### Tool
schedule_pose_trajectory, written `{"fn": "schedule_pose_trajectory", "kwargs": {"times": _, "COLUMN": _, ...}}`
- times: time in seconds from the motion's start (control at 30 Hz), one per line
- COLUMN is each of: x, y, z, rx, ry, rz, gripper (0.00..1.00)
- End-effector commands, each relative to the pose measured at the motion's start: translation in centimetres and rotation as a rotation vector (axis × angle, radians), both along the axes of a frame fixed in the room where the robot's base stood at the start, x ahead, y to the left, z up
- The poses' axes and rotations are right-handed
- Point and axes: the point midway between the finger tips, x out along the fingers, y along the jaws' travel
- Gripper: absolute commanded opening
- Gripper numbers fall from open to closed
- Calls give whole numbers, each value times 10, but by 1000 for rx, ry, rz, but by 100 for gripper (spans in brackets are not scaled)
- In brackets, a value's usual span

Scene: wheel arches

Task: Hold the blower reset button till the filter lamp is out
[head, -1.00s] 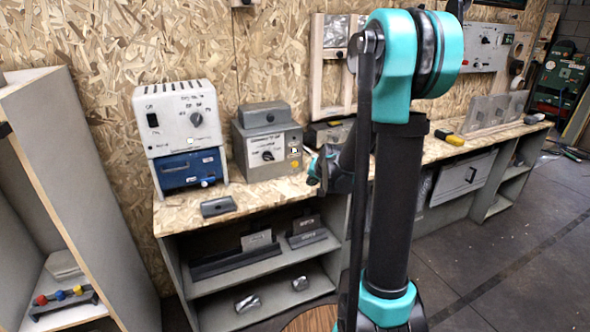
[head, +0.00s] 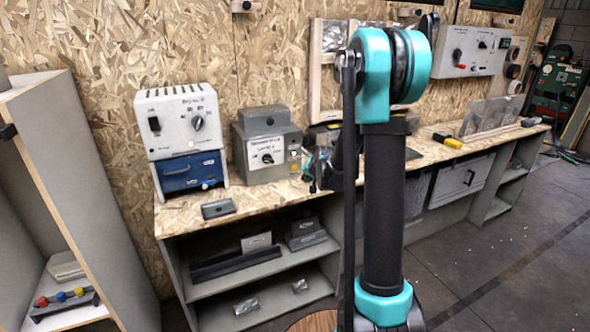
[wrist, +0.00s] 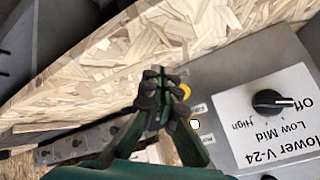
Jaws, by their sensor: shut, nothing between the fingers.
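The blower (head: 268,172) is a grey box on the bench, with a dark selector knob (head: 267,158) on a white label. In the wrist view its knob (wrist: 272,102) and a "V-24" label show at the right. Beside the label are a yellow round fitting (wrist: 185,92) and a small pale round one (wrist: 195,124). Their tags are too small to read, so I cannot tell which is button or lamp. My gripper (wrist: 162,80) is shut and empty, its fingertips just left of the yellow fitting in the picture; contact cannot be told. In the head view my gripper (head: 309,172) is right of the blower.
A white unit (head: 180,122) on a blue case (head: 189,171) stands left of the blower. A small dark tray (head: 218,209) lies on the bench front. A yellow-and-black tool (head: 449,141) lies farther right. A grey shelf unit (head: 55,160) stands at far left.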

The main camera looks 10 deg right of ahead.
Motion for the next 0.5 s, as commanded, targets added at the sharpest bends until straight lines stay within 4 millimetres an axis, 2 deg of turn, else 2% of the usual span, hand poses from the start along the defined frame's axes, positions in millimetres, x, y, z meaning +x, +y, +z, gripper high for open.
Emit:
{"fn": "schedule_pose_trajectory", "kwargs": {"times": 0.2, "x": 29, "y": 10, "z": 0, "rx": 1, "ry": 0, "rz": 1, "gripper": 0}}
{"fn": "schedule_pose_trajectory", "kwargs": {"times": 0.5, "x": 58, "y": 19, "z": 0, "rx": 0, "ry": 0, "rz": 0, "gripper": 0}}
